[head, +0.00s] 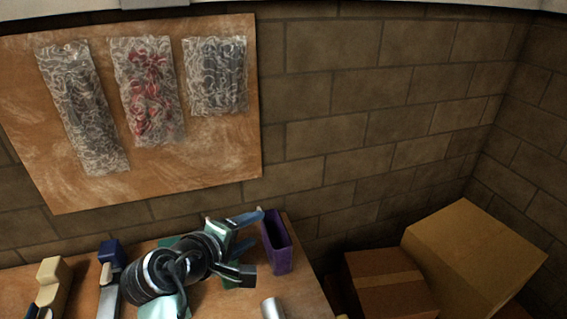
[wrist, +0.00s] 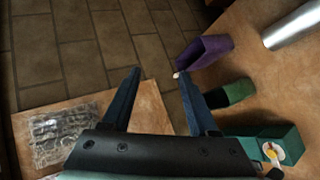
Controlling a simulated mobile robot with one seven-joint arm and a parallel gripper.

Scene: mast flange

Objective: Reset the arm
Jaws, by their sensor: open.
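My gripper (head: 257,244) is at the end of my folded arm over the table, just left of the purple holder (head: 278,246) in the head view. The purple holder (wrist: 205,50) shows just right of the right fingertip there. I cannot tell whether they touch.
The wooden table (head: 302,290) holds a cream block (head: 50,285), a blue-topped item (head: 110,270) and a silver cylinder (head: 272,308). A green holder (wrist: 232,93) and teal box (wrist: 278,140) are near my gripper. Cardboard boxes (head: 470,255) stand right. A wall board (head: 215,160) carries wrapped packages.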

